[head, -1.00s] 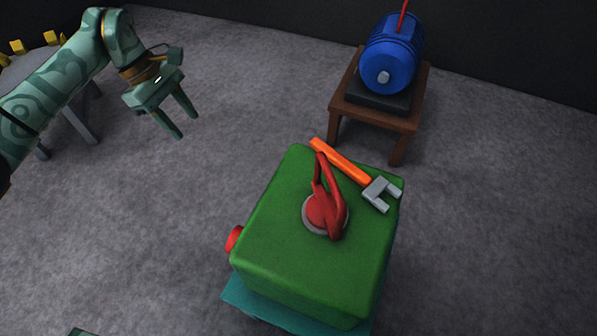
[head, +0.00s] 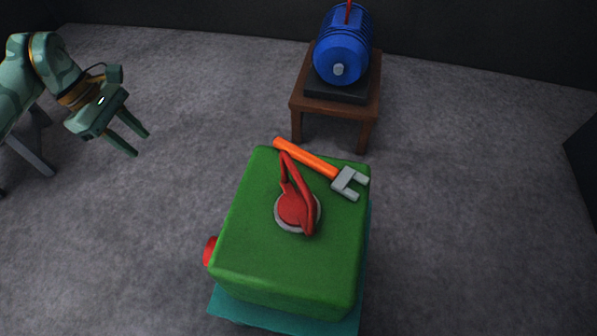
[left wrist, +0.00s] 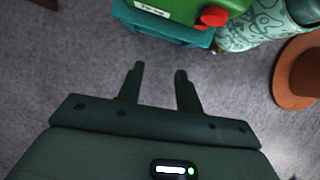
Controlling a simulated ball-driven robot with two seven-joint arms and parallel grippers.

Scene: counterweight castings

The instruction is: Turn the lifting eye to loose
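The red lifting eye (head: 297,205) stands in a grey ring on top of the green casting (head: 255,245). Its loop runs from the far left to the near right of its round base. My left gripper (head: 141,145) is open and empty, well to the left of the casting and apart from it. In the left wrist view, my left gripper (left wrist: 158,70) has its fingers apart with only floor between them. The green casting (left wrist: 180,10) shows there at the top, and the lifting eye is out of that frame. My right gripper is not in view.
An orange-handled wrench (head: 310,157) with grey jaws lies on the casting behind the eye. A red knob (head: 210,251) sticks out of its left side. The casting rests on a teal stand (head: 262,313). A blue motor (head: 342,50) sits on a brown table (head: 368,105) behind.

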